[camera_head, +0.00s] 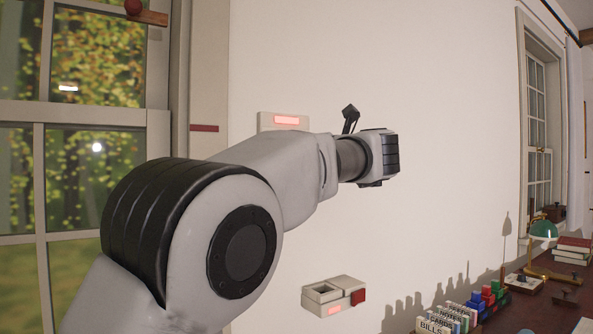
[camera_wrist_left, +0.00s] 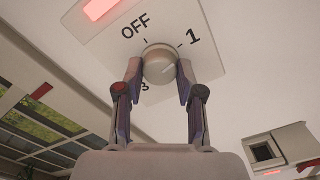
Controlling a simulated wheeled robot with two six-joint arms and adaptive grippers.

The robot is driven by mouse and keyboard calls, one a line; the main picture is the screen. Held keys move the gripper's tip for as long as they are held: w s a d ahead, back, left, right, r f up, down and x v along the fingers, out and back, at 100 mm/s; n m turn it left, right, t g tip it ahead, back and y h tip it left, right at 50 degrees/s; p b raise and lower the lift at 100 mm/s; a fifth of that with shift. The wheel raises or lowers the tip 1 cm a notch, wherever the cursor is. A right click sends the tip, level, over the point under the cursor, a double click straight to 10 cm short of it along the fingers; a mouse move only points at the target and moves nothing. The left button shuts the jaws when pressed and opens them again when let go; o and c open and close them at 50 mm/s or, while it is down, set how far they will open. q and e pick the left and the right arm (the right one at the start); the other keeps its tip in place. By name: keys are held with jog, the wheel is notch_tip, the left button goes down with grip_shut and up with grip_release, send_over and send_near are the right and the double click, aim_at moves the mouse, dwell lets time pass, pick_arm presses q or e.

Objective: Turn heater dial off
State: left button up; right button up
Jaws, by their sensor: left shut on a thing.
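The heater dial (camera_wrist_left: 160,65) is a round pale knob on a white wall panel (camera_wrist_left: 185,18). The panel is marked OFF at upper left, 1 at right and 3 below left, and has a lit red strip (camera_wrist_left: 101,8). My left gripper (camera_wrist_left: 159,76) is shut on the dial, with one finger on each side. I cannot tell clearly which mark the dial points to. In the head view the panel (camera_head: 266,118) and its red light show behind my left arm, which hides the dial. My right gripper is not in view.
A wall box with a red block (camera_head: 357,297) is below; it also shows in the wrist view (camera_wrist_left: 283,147). A window (camera_head: 95,180) is at left. A desk (camera_head: 535,306) at lower right holds coloured boxes, a green lamp (camera_head: 543,230) and books. The wall between is bare.

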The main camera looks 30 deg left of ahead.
pick_arm(q)
jog(key=shift+n+b, duration=3.9)
jog(key=shift+n, duration=3.9)
jog(key=o, duration=1.2)
jog(key=shift+w, duration=0.1)
jog(key=shift+c, duration=0.2)
